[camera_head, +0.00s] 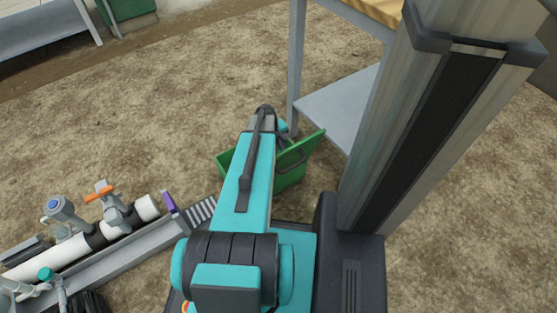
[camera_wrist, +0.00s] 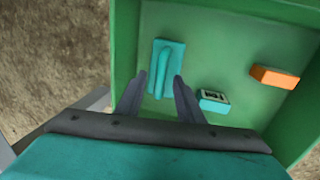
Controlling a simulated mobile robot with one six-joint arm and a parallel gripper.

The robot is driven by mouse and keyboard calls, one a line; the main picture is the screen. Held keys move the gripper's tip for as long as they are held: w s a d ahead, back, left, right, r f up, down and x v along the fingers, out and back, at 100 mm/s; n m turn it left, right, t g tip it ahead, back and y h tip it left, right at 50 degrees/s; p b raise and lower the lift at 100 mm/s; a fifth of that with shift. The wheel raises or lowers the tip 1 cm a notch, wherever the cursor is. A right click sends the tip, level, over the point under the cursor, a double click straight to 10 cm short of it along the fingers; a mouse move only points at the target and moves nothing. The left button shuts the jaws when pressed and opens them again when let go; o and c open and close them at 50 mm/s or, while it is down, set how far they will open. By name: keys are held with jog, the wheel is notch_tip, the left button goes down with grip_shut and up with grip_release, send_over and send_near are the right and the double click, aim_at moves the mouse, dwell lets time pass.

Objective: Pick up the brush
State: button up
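The brush looks to be the teal block with a raised lengthwise handle (camera_wrist: 163,68) in the wrist view. It lies on the floor of a green crate (camera_wrist: 124,40), close to the left wall. My gripper (camera_wrist: 163,84) is open, its two dark fingers on either side of the brush's near part in the picture. I cannot tell how high the fingers are above it. In the head view my arm covers much of the green crate (camera_head: 292,180), and the brush cannot be made out there.
An orange block (camera_wrist: 274,77) and a small teal box with a dark-and-white face (camera_wrist: 213,100) lie in the crate, right of the brush. A grey-legged table with a low shelf (camera_head: 340,105) stands beside the crate. A pipe assembly with valves (camera_head: 90,235) is at the left.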

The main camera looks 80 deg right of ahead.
aim_at(277, 151)
dwell(0.4)
grip_shut()
jog(key=shift+r, duration=0.1)
notch_tip(277, 151, up, 10)
jog(key=p, duration=0.4)
dwell(0.4)
dwell(0.4)
jog(key=c, duration=0.7)
grip_release()
jog(key=shift+w, duration=0.1)
grip_shut()
